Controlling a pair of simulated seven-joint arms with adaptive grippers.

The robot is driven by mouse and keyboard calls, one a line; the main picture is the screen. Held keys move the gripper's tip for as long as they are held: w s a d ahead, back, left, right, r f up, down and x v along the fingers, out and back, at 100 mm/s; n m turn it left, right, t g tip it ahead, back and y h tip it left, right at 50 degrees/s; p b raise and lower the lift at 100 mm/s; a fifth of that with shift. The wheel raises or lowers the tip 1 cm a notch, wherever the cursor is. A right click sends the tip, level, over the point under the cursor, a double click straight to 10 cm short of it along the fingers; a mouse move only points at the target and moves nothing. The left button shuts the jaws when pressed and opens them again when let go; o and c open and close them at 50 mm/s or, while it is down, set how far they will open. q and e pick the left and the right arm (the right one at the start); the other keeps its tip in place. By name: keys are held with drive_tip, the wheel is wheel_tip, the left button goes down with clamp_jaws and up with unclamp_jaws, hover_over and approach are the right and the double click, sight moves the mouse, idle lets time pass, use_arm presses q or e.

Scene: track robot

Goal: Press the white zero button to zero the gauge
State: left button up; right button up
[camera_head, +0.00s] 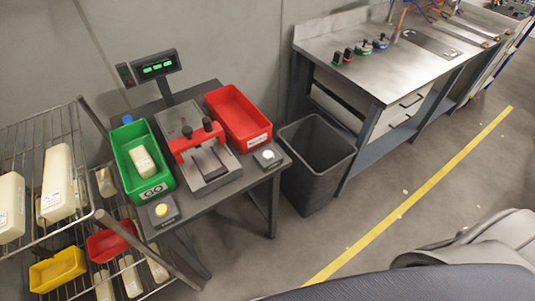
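The white button (268,153) sits on a small dark box at the front right corner of the dark work table (228,188). The gauge (198,143), a red and grey fixture with dark knobs, stands in the middle of the table. A display (157,67) with green digits stands on a post behind it; the digits are too small to read. Neither of my grippers is in view, and nothing touches the button.
A yellow button (161,209) sits at the table's front left corner. A green bin (128,166) holding a pale block (143,161) and a red bin (238,112) flank the gauge. A wire rack (45,133) stands left, a grey waste bin (318,160) right. Open floor lies in front.

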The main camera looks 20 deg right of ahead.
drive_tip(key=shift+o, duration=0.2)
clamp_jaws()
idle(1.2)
